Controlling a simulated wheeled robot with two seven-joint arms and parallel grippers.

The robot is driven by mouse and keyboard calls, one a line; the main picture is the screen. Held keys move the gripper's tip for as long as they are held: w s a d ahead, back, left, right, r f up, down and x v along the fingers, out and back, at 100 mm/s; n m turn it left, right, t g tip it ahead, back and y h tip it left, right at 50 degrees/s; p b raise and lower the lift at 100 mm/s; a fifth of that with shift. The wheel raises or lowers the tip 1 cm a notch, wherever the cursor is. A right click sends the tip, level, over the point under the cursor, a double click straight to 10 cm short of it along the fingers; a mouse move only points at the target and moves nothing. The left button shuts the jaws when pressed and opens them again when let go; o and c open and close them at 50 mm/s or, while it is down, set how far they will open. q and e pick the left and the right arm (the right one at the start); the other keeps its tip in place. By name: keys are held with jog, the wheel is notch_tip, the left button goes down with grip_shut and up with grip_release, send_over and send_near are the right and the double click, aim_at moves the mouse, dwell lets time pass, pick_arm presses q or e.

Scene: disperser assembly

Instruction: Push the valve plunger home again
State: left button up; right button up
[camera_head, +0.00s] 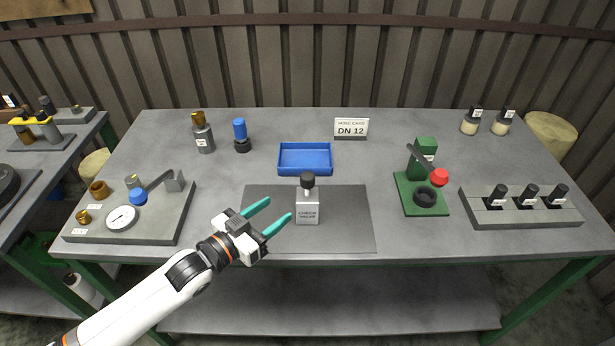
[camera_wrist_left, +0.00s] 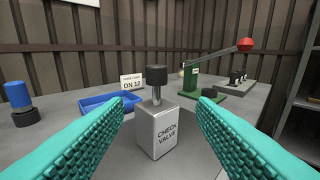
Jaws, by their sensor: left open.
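The check valve (camera_head: 307,208) is a pale grey block standing upright on the dark mat. Its plunger has a black knob (camera_head: 307,180) on top. In the left wrist view the check valve (camera_wrist_left: 157,131) stands ahead, between my fingers in the picture, and a length of bare metal stem (camera_wrist_left: 156,95) shows below the black knob (camera_wrist_left: 156,75). My left gripper (camera_head: 273,215) is open and empty, to the left of the valve, with its teal fingers pointing toward it and not touching it. My right gripper is in neither view.
A blue tray (camera_head: 305,172) lies behind the valve. A green press (camera_head: 421,194) with a red-knobbed lever stands to the right, beside a rack (camera_head: 520,218) of black-topped parts. A gauge fixture (camera_head: 133,228) is at the left. The dark mat (camera_head: 350,235) is clear around the valve.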

aim_at(302, 182)
pick_arm(q)
jog(key=shift+m+h, duration=0.3)
jog(key=shift+h, duration=0.2)
jog(key=x, duration=0.4)
jog(key=r+p+x, duration=0.1)
jog(key=x, duration=0.7)
jog(key=shift+w+a+r+p, duration=0.15)
jog(key=shift+w+a+p, duration=0.2)
jog(key=shift+w, duration=0.15)
jog(key=shift+c, duration=0.5)
